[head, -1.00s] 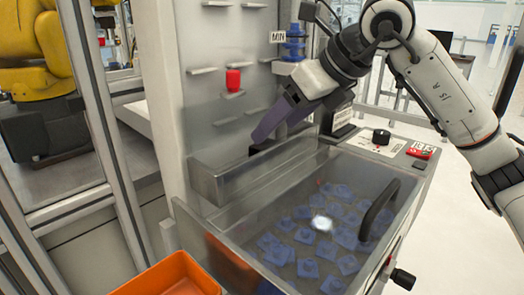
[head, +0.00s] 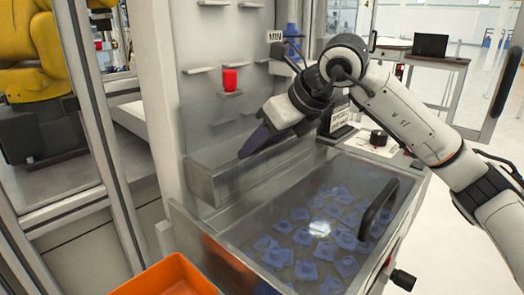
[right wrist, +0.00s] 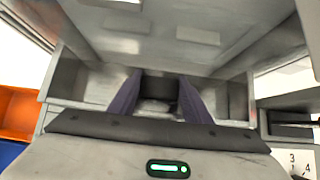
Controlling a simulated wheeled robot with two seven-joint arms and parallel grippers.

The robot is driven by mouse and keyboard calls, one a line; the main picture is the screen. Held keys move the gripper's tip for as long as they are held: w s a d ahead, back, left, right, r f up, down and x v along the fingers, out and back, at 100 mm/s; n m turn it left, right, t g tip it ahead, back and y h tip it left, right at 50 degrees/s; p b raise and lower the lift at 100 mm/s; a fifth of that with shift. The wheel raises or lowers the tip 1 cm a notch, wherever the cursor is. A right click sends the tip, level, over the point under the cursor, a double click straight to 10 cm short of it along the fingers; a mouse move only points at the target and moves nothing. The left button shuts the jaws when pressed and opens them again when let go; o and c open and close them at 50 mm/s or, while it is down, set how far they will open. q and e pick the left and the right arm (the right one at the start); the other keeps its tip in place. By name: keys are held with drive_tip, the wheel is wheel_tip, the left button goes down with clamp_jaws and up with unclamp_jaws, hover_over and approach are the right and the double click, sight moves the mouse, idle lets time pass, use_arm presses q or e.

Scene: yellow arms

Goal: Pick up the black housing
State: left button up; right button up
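My right gripper (head: 250,148) reaches down from the upper right into the metal trough (head: 205,185) on the machine's front. In the right wrist view its two purple fingers (right wrist: 159,85) are apart, with a dark block that looks like the black housing (right wrist: 159,88) between or just beyond their tips. I cannot tell whether the fingers touch it. In the head view the housing is hidden behind the gripper and the trough wall. My left gripper is not in view.
Below the trough, a bin with a clear lid and black handle (head: 377,212) holds several blue parts (head: 303,237). An orange bin (head: 165,277) stands at the lower left. A red piece (head: 230,80) sits on a small ledge on the panel above. A metal frame post stands at left.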

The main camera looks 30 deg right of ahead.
drive_tip(key=c, duration=0.4)
drive_tip(key=shift+r, duration=0.15)
